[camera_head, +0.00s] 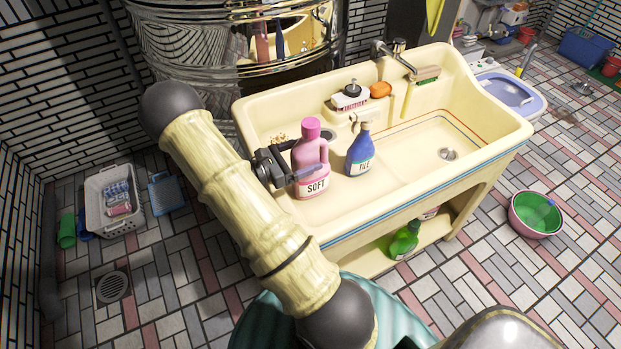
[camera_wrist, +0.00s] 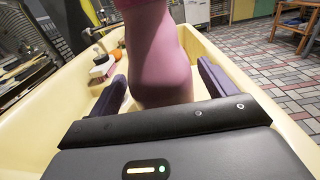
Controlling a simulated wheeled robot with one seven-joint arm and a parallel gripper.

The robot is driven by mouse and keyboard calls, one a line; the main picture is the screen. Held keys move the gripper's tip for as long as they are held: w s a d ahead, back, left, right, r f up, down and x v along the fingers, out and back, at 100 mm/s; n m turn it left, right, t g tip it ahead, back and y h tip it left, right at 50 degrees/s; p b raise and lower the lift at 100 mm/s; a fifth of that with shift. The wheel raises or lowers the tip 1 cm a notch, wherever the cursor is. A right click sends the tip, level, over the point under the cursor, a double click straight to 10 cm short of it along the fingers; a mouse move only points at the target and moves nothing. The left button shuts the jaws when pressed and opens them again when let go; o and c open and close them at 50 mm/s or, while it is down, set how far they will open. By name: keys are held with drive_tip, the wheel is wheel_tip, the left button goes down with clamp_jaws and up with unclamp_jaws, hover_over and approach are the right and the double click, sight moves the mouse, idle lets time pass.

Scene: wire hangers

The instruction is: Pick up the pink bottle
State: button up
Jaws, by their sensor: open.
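The pink bottle (camera_head: 312,160) has a darker pink cap, a side handle and a label reading "SOFT". It stands upright on the left part of the cream sink (camera_head: 375,216). My gripper (camera_head: 294,178) is at the bottle's left side, low on its body. In the wrist view the bottle (camera_wrist: 158,60) rises between the two purple-grey fingers of my gripper (camera_wrist: 160,92). The bottle's top is cut off in that view.
A blue spray bottle (camera_head: 360,152) labelled "TILE" stands close to the right of the pink bottle. A green bottle (camera_head: 404,241) is on the shelf below.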

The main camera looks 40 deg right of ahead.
sight(302, 127)
drive_tip(key=shift+s+d, duration=0.15)
drive_tip(key=shift+d, duration=0.25)
clamp_jaws()
idle(0.4)
drive_tip(key=shift+r, duration=0.1)
wheel_tip(302, 127, up, 10)
drive_tip(key=shift+f, duration=0.1)
idle(0.4)
idle(0.4)
